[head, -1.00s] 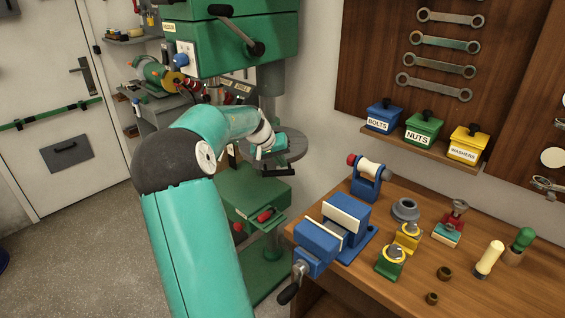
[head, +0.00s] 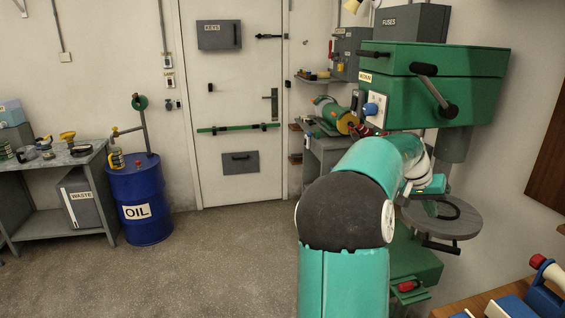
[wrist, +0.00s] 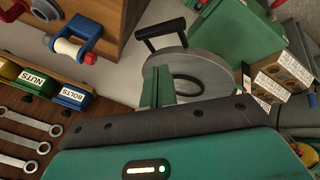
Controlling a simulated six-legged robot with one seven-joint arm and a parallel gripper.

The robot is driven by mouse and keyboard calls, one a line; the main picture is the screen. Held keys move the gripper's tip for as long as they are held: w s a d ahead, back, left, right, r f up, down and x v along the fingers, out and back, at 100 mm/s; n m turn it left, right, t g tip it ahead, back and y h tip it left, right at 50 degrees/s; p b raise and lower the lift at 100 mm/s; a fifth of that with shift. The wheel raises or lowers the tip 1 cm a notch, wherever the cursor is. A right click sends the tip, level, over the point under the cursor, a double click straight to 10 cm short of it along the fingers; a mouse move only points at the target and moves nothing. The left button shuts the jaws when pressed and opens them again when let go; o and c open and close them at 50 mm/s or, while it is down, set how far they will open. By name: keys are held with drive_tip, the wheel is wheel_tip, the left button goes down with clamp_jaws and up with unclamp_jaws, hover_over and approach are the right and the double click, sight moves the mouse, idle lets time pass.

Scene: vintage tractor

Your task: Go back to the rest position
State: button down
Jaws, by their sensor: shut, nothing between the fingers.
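My teal arm rises in the head view, bends at a dark elbow and points at the drill press (head: 430,90). My gripper (head: 432,186) is near the round grey table (head: 455,225) of that press. In the wrist view my gripper (wrist: 165,88) has its green fingers together, with nothing between them. The round grey table (wrist: 205,75) with its dark ring shows just beyond the fingertips. I cannot tell the exact gap to it.
A blue oil drum (head: 140,200) and a grey bench (head: 55,165) stand at left. A white door (head: 235,105) is behind. The wooden workbench (head: 480,300) is at lower right. Floor (head: 230,250) left of my arm is clear.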

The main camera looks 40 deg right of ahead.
drive_tip(key=w+a+n+t+y, duration=0.1)
drive_tip(key=w+a+n+t, duration=0.3)
drive_tip(key=a, duration=0.6)
drive_tip(key=w+a+r+n+y, duration=0.1)
drive_tip(key=w+a, duration=0.5)
drive_tip(key=a, duration=0.5)
drive_tip(key=w+a+n+t+y, duration=0.1)
drive_tip(key=w+a+n+t, duration=0.3)
drive_tip(key=a, duration=0.6)
drive_tip(key=s+a+f+n+y, duration=0.1)
drive_tip(key=s+a+n, duration=0.2)
drive_tip(key=a, duration=1.1)
drive_tip(key=s+a+f+n+t+y, duration=0.1)
drive_tip(key=s+a+f+n, duration=0.1)
drive_tip(key=a, duration=1.2)
drive_tip(key=shift+s+n, duration=0.75)
drive_tip(key=shift+n, duration=0.05)
drive_tip(key=shift+d, duration=0.15)
